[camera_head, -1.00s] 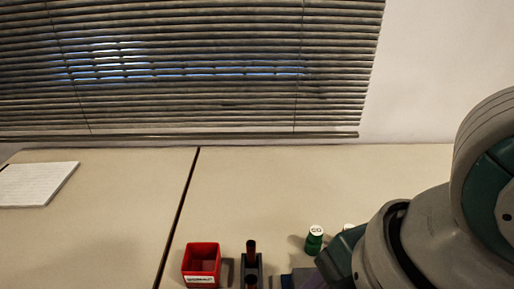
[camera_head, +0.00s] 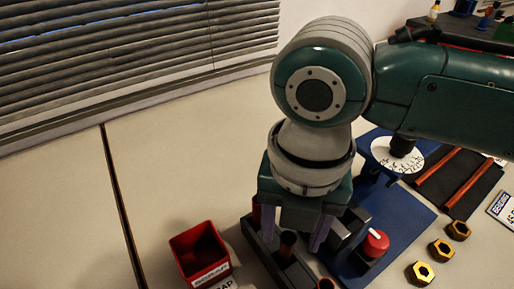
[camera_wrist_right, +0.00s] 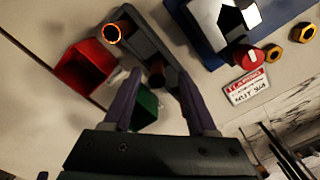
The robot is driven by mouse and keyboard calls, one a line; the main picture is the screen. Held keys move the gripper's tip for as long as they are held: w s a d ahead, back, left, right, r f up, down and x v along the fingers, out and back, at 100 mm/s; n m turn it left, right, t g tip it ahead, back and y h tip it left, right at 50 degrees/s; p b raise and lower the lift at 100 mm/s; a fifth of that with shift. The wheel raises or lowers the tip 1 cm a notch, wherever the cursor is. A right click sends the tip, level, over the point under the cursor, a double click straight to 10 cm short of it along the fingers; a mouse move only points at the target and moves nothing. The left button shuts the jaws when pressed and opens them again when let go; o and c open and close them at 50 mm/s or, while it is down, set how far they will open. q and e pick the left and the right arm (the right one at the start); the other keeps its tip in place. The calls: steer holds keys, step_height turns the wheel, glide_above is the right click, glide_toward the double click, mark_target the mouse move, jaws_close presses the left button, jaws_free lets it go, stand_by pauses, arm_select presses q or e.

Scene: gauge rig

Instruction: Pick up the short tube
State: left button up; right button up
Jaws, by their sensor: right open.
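The right gripper points down at the rack and looks empty. My left gripper is out of view.
A red bin (camera_head: 200,254) stands left of the rack. A blue fixture base (camera_head: 405,228) with a red knob (camera_head: 376,243) is to the right. Brass nuts (camera_head: 441,250) and a black mat with two copper rods (camera_head: 465,188) lie further right. A green object (camera_wrist_right: 146,108) is near the fingers.

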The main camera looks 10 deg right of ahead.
mark_target(285, 254)
step_height(285, 254, down, 4)
steer(key=shift+a+r+b, duration=0.1)
steer(key=shift+a+b, duration=0.05)
steer(key=shift+b, duration=0.2)
jaws_close()
stand_by(0.4)
